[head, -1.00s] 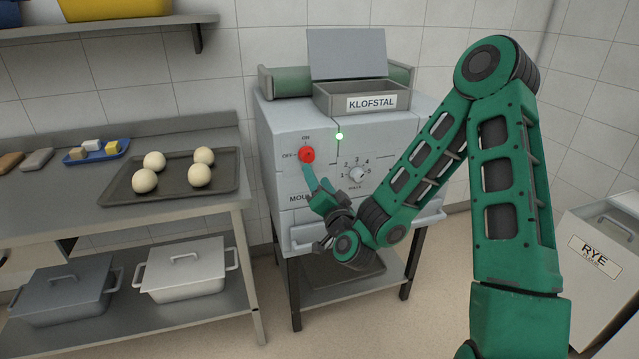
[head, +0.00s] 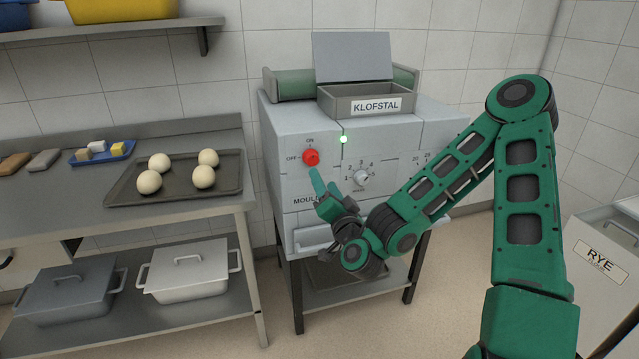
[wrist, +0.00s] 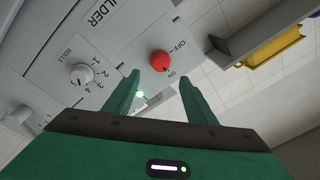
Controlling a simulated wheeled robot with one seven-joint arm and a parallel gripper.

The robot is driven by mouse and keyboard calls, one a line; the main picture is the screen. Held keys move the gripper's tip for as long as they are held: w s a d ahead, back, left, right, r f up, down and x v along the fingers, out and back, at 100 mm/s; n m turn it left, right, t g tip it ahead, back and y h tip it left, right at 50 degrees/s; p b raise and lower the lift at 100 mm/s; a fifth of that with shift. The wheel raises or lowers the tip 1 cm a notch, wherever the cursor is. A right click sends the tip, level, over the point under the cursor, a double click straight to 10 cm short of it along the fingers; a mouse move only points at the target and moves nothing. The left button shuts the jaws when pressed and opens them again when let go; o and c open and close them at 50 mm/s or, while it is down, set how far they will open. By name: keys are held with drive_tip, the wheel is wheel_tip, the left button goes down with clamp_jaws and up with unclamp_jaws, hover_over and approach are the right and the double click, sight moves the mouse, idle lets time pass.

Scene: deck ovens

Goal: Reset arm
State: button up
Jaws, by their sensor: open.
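My green arm reaches in from the right of the head view. My gripper (head: 320,183) is in front of the moulder's front panel, just below the red knob (head: 311,157). In the wrist view my gripper (wrist: 158,84) shows two green fingers spread apart with nothing between them. The red knob also shows in the wrist view (wrist: 161,61), beyond the fingertips and apart from them. The moulder (head: 290,120) has a green light (head: 344,139) lit on its front. The knob's marks read ON and OFF.
A grey rolls dial (head: 361,177) is right of the knob. A steel table (head: 60,215) at left holds a dark tray (head: 120,197) with several dough balls. A rye bin (head: 594,230) stands at right. Lidded containers sit on the lower shelf.

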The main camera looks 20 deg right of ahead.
wheel_tip(320, 180, down, 8)
drive_tip(key=a+n+g+y, duration=0.2)
drive_tip(key=n+g+y, duration=0.1)
drive_tip(key=n+g, duration=0.3)
drive_tip(key=s+d+f+n+g+h, duration=0.25)
drive_tip(key=s+d+g, duration=0.25)
drive_tip(key=s+d, duration=0.45)
drive_tip(key=s+d+r+m+g+h, duration=0.1)
drive_tip(key=s+d+r+g+h, duration=0.15)
drive_tip(key=s+d, duration=0.5)
drive_tip(key=s+d+r+m+g+y, duration=0.1)
drive_tip(key=s+r, duration=0.3)
drive_tip(key=s, duration=0.7)
drive_tip(key=s+d+r+m+g+y, duration=0.1)
drive_tip(key=s+d+r+m+g, duration=0.1)
drive_tip(key=s, duration=1)
wheel_tip(320, 180, up, 3)
drive_tip(key=m+g, duration=0.1)
drive_tip(key=g, duration=0.1)
drive_tip(key=shift+f+m+g, duration=0.2)
drive_tip(key=shift+m+g, duration=0.15)
